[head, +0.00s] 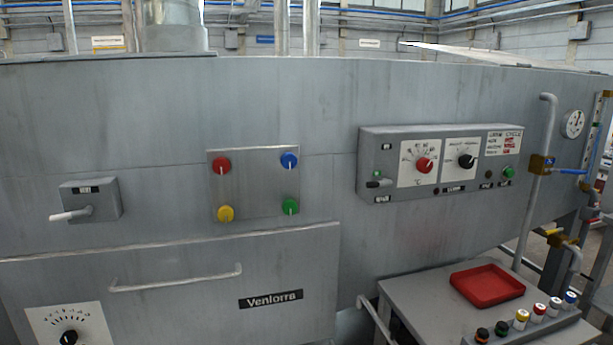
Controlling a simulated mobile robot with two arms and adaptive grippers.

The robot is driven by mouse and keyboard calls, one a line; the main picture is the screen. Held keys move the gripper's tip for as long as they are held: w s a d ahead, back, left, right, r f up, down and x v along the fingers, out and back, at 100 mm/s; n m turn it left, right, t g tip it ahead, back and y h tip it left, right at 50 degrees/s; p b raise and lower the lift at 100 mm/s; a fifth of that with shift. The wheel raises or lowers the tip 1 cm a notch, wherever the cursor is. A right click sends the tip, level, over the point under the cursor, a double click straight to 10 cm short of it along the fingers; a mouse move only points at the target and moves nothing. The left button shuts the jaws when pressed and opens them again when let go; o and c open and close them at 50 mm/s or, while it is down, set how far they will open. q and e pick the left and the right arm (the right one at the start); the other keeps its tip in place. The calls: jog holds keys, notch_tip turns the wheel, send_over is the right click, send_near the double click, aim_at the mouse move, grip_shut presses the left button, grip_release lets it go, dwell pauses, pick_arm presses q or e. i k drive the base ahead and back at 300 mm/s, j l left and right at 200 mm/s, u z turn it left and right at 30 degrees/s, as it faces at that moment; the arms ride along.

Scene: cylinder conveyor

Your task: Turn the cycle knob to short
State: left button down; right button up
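A grey control box (369,155) on the machine's front carries two dial plates. The left plate has a red knob (424,164) and the right plate has a black knob (466,161). Another black knob (69,338) sits on a white dial plate (62,318) at the lower left, partly cut by the frame edge. The dial lettering is too small to read, so I cannot tell which is the cycle knob or its setting. Neither of my grippers is in view.
A metal plate (255,180) holds red, blue, yellow and green knobs. A lever switch (92,198) is to its left. A side table (425,295) at lower right bears a red tray (487,285) and several capped cylinders. Pipes with valves (541,164) stand at the right.

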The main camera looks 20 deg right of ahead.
aim_at(466, 161)
jog(key=l+z, duration=0.1)
jog(key=z, duration=1.2)
